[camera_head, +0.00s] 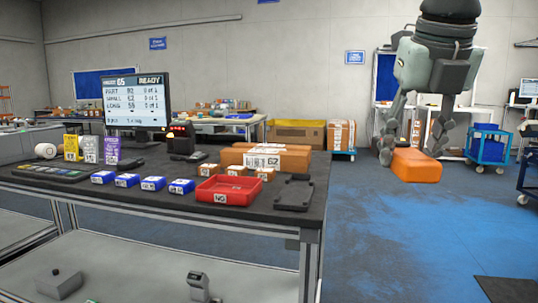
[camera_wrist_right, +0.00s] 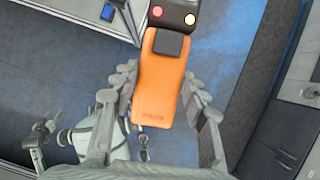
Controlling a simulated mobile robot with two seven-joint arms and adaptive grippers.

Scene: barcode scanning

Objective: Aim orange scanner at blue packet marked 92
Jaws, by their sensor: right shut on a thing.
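My right gripper (camera_head: 412,142) hangs at the right of the head view, fingers down, shut on the orange scanner (camera_head: 416,166). In the right wrist view the scanner (camera_wrist_right: 162,82) lies between the fingers, its dark head with a red and a yellow button at the top. It is off to the right of the table, in the air. Several blue packets (camera_head: 152,183) stand in a row along the table's front edge; their white labels are too small to read, so I cannot tell which is 92. A dark, finger-like part, perhaps my left gripper (camera_wrist_right: 42,128), shows at the left of the wrist view.
A red tray (camera_head: 228,198) marked NG, a dark stand (camera_head: 294,193) and brown boxes (camera_head: 266,158) are on the dark table. A monitor (camera_head: 136,101) stands behind, with a black device (camera_head: 181,141) beside it. Blue carts (camera_head: 488,147) stand at the right. The blue floor between is clear.

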